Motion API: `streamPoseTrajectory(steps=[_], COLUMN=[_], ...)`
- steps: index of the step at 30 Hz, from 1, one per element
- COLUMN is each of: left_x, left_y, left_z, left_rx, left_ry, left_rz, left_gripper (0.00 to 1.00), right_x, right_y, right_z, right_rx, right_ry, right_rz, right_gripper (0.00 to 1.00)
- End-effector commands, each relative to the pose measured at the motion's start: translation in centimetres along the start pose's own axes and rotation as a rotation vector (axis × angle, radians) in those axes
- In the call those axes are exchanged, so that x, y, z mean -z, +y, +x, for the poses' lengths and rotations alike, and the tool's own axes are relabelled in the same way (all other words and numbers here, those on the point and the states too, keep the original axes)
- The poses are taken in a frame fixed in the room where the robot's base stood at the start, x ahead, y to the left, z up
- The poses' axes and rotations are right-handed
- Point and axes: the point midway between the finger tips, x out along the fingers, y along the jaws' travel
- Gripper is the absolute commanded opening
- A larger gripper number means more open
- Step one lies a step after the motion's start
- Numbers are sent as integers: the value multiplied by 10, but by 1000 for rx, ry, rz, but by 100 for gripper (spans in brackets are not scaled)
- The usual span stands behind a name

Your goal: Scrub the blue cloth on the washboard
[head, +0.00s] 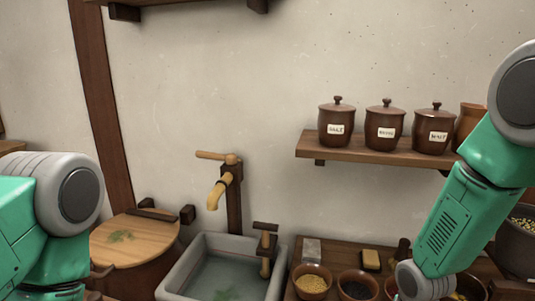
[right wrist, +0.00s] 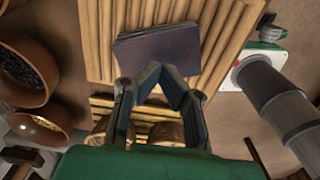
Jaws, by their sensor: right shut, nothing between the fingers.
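In the right wrist view a folded dark blue cloth (right wrist: 156,50) lies on the ribbed wooden washboard (right wrist: 103,40). The ribs show on both sides of the cloth and below it. My right gripper (right wrist: 164,72) is shut with nothing between its fingers. Its fingertips are at the cloth's near edge; I cannot tell whether they touch it. In the head view my right arm reaches down at the right, and its gripper is out of the picture. My left arm shows at the left edge, but its gripper does not. The cloth and washboard do not show in the head view.
The head view shows a stone basin (head: 276,262), a wooden tap (head: 219,190), a round wooden lid (head: 135,240) and a wall shelf (head: 335,150) with lidded jars.

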Motion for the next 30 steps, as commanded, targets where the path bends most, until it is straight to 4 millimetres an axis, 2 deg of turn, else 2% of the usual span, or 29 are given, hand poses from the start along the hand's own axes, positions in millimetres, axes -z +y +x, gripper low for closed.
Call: streamPoseTrajectory(steps=[30], left_x=[0], left_y=[0], left_z=[10], left_rx=[0], left_ry=[0], left_rz=[0], left_gripper=[40], right_x=[0], right_y=[0], right_z=[21], right_rx=[0], right_ry=[0], right_rz=[0], right_gripper=[0])
